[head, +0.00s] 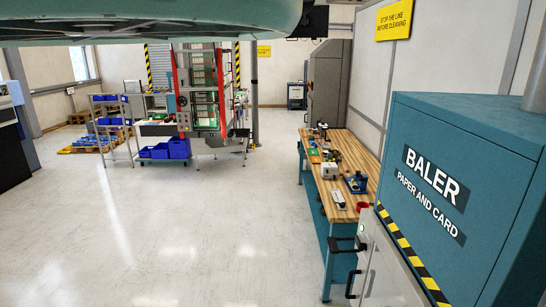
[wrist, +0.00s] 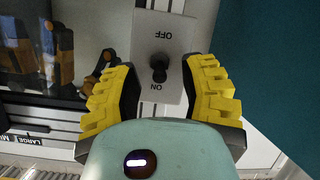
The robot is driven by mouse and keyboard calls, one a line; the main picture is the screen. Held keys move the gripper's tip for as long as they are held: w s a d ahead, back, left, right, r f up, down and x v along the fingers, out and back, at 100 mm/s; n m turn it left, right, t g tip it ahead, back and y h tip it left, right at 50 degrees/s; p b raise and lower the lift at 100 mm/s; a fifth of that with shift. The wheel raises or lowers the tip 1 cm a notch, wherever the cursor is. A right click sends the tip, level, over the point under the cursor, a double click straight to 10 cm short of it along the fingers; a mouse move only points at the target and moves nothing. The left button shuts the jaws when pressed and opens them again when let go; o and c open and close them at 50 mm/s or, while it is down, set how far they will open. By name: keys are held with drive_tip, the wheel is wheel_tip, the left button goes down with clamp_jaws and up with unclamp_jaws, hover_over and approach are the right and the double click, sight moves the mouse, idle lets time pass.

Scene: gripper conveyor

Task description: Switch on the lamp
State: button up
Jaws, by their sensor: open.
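A light grey switch plate (wrist: 183,25) shows in the wrist view, marked OFF at the top and ON at the bottom. A dark round-ended lever (wrist: 158,72) stands out from it, with its knob nearer the ON marking in the picture; I cannot tell its exact tilt. My gripper (wrist: 163,75) is open, with one yellow ribbed finger on each side of the plate's lower part. The lever lies between the fingers, and no contact with it is visible. I cannot make out the lamp in either view. My gripper is not in the head view.
A dark window or panel with orange and black parts (wrist: 30,50) lies left of the switch. A teal surface (wrist: 270,60) is at the right. In the head view, a teal baler (head: 460,110) and a cluttered workbench (head: 335,180) stand right; open floor (head: 190,230) lies left.

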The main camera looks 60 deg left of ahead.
wheel_tip(320, 180, up, 10)
idle(0.8)
idle(0.4)
